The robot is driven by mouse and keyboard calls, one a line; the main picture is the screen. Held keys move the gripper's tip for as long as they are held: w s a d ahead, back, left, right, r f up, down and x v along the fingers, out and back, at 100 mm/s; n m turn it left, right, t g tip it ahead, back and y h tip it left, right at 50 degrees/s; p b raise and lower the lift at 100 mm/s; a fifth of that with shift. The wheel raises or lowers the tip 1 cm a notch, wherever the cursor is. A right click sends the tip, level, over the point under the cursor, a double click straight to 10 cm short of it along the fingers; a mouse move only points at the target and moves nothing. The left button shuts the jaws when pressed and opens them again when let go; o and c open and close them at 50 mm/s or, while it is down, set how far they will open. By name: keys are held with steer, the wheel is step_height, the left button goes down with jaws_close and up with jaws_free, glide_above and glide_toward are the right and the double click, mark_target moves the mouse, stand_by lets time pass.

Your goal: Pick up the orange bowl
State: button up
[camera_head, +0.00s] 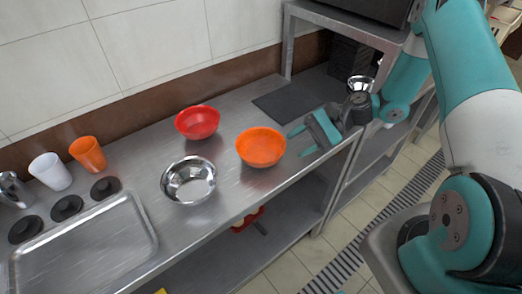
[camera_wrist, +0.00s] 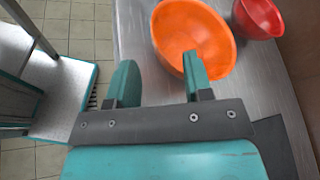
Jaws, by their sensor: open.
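The orange bowl (camera_head: 261,147) sits upright on the steel counter, near its front edge, with nothing visible in it. In the wrist view the orange bowl (camera_wrist: 205,42) is ahead of the fingers, towards the upper right. My gripper (camera_head: 299,142) is open and empty just right of the bowl in the head view. In the wrist view, my gripper (camera_wrist: 157,75) has one finger overlapping the bowl's near rim in the picture and the other to the left, over the counter edge. I cannot tell whether the finger touches the rim.
A red bowl (camera_head: 197,122) and a steel bowl (camera_head: 188,180) stand left of the orange bowl. Orange (camera_head: 88,154) and white cups (camera_head: 50,172), black discs and a metal tray (camera_head: 85,248) are farther left. A dark mat (camera_head: 287,103) lies behind my gripper. The wall bounds the back.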

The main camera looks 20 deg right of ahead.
steer(key=p+x, duration=0.1)
steer(key=x, duration=0.3)
steer(key=shift+s+r, duration=0.1)
steer(key=shift+r, duration=0.1)
steer(key=shift+a+f+p, duration=0.2)
steer(key=shift+a+p, duration=0.1)
steer(key=shift+a, duration=0.1)
steer(key=shift+c, duration=0.2)
jaws_close()
